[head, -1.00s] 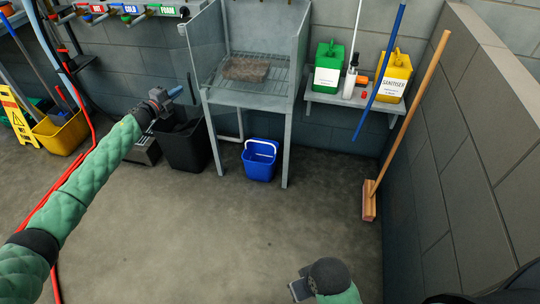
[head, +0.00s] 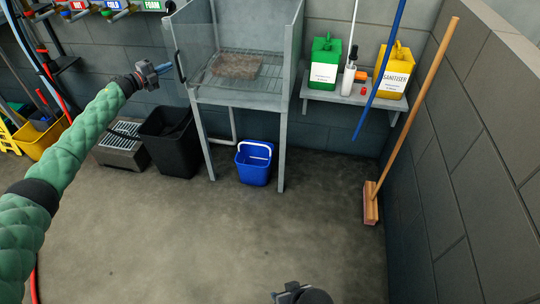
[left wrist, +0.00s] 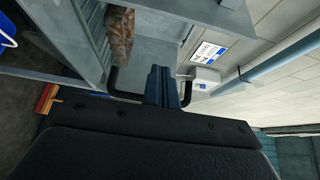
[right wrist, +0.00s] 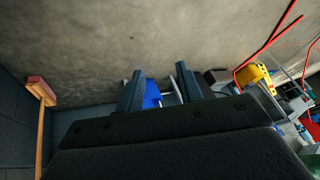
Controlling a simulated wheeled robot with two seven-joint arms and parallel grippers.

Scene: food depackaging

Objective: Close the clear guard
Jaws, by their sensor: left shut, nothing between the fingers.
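The clear guard (head: 193,45) is a see-through panel at the left side of the metal wash booth, with a black upright handle (head: 180,66) on its edge. My left gripper (head: 163,69) is just left of this handle, its fingers shut with nothing between them. In the left wrist view the shut fingers (left wrist: 162,86) are in front of the handle (left wrist: 114,82), whose bent ends show on both sides of them. I cannot tell whether they touch it. My right gripper (right wrist: 160,90) is open and empty, low in the head view, away from the booth.
A brown block (head: 237,65) lies on the booth's wire rack. A blue bucket (head: 253,166) stands below and a black bin (head: 170,140) beside it. A shelf (head: 350,98) with green and yellow containers and a leaning broom (head: 371,203) are at right. The floor in front is clear.

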